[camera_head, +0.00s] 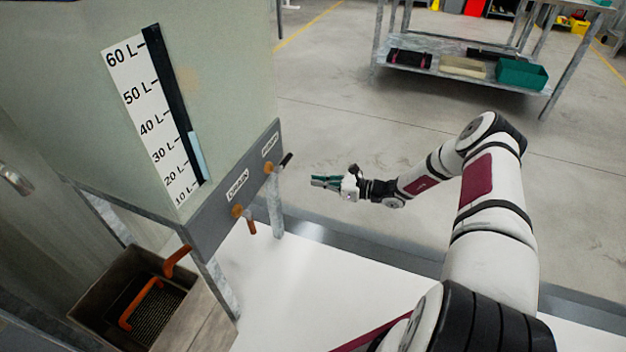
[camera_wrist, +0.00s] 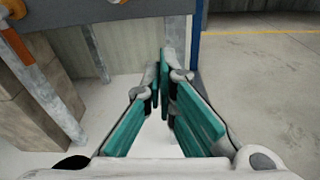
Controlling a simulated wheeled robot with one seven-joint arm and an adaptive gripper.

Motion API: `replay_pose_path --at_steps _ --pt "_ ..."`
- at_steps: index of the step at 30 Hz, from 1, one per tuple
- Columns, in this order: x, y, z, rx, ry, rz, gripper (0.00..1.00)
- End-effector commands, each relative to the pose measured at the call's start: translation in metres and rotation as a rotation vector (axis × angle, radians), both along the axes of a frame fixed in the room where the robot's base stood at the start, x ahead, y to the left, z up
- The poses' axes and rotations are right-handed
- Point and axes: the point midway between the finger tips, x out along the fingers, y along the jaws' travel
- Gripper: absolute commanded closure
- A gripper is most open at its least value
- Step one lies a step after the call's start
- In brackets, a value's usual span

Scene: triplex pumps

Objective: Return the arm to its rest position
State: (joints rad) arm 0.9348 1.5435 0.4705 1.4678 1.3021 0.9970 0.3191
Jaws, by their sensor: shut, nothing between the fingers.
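My gripper (camera_head: 327,182) is on my outstretched arm, to the right of the tank's valve panel (camera_head: 225,200), apart from it in the picture. It is shut and empty, with its teal finger pads pointing left. In the wrist view my gripper's fingers (camera_wrist: 164,82) come together at the tips with nothing between them. My arm (camera_head: 489,200) reaches from the lower right, bends at the elbow, and ends at the gripper.
A tank (camera_head: 200,60) with a litre scale (camera_head: 150,110) stands at left. Its panel has a DRAIN valve (camera_head: 238,211) and a second valve (camera_head: 270,168). A sink (camera_head: 105,285) is below. A shelf table (camera_head: 460,75) stands at the back right. Open floor (camera_head: 330,110) lies between.

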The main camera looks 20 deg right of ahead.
Motion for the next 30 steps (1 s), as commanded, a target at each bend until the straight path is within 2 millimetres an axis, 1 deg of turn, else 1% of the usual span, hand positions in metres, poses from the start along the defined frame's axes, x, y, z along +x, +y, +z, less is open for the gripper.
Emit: replay_pose_path --at_steps 12,14,16,17,20,23,24,26,27,29,30 --pt "0.000 0.000 0.000 -0.001 -0.001 0.000 1.00" --pt "0.000 0.001 0.002 -0.005 -0.003 0.006 1.00" --pt "0.001 0.004 0.010 -0.023 -0.014 0.030 1.00" --pt "0.001 0.006 0.015 -0.035 -0.021 0.047 1.00" --pt "-0.001 0.019 0.042 -0.097 -0.056 0.134 1.00" --pt "-0.008 0.038 0.077 -0.182 -0.103 0.255 1.00" --pt "-0.011 0.046 0.092 -0.219 -0.121 0.306 1.00" --pt "-0.018 0.057 0.112 -0.271 -0.151 0.381 1.00" --pt "-0.023 0.064 0.126 -0.305 -0.169 0.429 1.00" --pt "-0.032 0.075 0.145 -0.357 -0.194 0.501 1.00" --pt "-0.039 0.082 0.157 -0.390 -0.212 0.549 1.00"
